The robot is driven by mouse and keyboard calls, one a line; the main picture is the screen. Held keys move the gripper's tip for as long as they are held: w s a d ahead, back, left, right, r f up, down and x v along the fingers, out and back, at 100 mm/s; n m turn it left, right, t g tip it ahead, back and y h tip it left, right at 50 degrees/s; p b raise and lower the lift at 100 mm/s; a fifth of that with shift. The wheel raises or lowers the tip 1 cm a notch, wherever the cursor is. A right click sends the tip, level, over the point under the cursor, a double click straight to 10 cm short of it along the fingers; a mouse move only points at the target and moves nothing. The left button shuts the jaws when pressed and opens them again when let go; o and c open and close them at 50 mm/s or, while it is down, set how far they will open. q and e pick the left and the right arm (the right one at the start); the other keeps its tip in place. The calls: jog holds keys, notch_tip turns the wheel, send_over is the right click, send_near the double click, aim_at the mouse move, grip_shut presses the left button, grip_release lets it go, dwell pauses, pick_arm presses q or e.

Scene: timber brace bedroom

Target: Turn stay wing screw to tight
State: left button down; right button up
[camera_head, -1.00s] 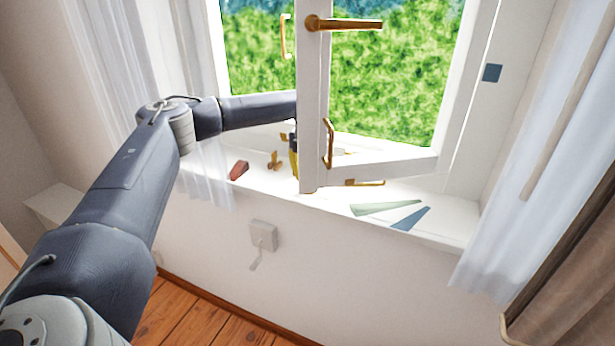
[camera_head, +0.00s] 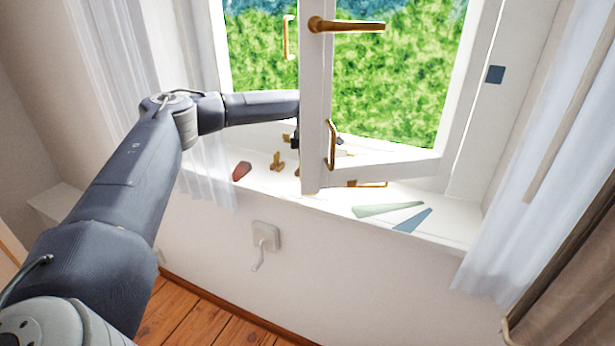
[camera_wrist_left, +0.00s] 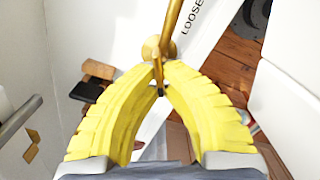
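The brass stay wing screw (camera_wrist_left: 151,49) shows in the left wrist view, beneath a brass rod (camera_wrist_left: 173,22) that runs up out of the picture. My left gripper (camera_wrist_left: 160,73) has yellow fingers that bow inward, their tips close together with a thin brass part of the screw between them. The word LOOSE is printed on the white surface beside it. In the head view my left arm reaches behind the open window sash (camera_head: 315,90), which hides the fingers and the screw. My right gripper is in neither view.
A red wedge (camera_head: 242,171) and a small brass fitting (camera_head: 278,162) are on the sill left of the sash. Green (camera_head: 386,210) and blue (camera_head: 412,220) wedge shapes lie to its right. A brass handle (camera_head: 345,26) sticks out from the sash. Curtains hang at both sides.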

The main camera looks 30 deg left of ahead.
pick_arm(q)
jog(key=shift+w+m, duration=0.15)
jog(key=shift+m, duration=1.45)
jog(key=c, duration=1.6)
grip_release()
jog(key=shift+o, duration=0.2)
notch_tip(320, 180, up, 12)
